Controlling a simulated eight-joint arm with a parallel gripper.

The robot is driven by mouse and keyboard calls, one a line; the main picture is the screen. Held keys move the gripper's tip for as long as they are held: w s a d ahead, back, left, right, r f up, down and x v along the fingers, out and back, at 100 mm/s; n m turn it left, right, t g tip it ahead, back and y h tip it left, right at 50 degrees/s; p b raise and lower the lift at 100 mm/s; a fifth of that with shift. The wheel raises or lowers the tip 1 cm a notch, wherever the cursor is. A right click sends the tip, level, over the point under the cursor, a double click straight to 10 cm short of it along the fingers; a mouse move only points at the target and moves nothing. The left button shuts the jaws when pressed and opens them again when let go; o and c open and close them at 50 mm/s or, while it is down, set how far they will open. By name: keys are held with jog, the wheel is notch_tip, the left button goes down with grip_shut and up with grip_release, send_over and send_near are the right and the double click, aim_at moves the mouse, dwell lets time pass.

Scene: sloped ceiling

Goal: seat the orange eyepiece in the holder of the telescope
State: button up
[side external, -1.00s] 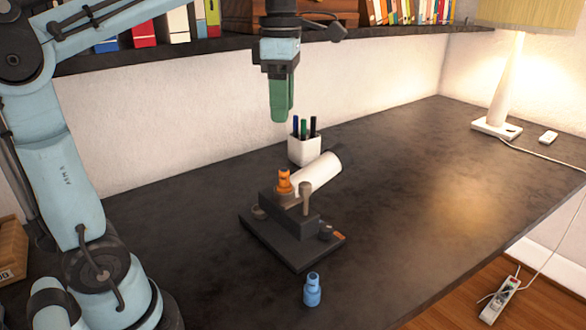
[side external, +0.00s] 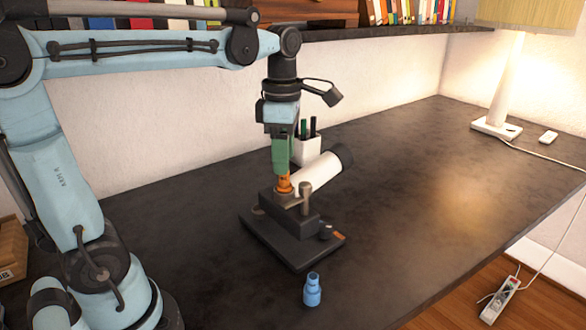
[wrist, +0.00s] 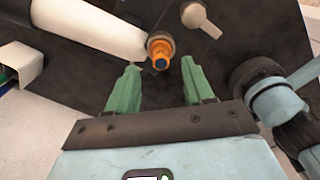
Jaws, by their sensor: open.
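The orange eyepiece (side external: 285,184) stands upright on the black block of the telescope (side external: 300,228), beside the white tube (side external: 318,171). In the wrist view the eyepiece (wrist: 160,50) shows a blue centre and sits within a darker ring; how deep it sits I cannot tell. My gripper (side external: 282,168) points down with green fingers right above the eyepiece, partly covering its top in the side view. In the wrist view the fingers (wrist: 160,72) are apart with nothing between them, and the eyepiece lies just beyond the tips, between them in line.
A grey lever post (side external: 306,190) stands close to the right of the eyepiece. A blue eyepiece-like piece (side external: 312,290) stands on the table in front. A white pen cup (side external: 309,151) is behind. The table's right side is clear up to the lamp (side external: 505,80).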

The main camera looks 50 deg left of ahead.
aim_at(284, 185)
jog(key=shift+d+f, duration=0.1)
jog(key=shift+f, duration=2.05)
jog(key=shift+c, duration=0.2)
grip_shut()
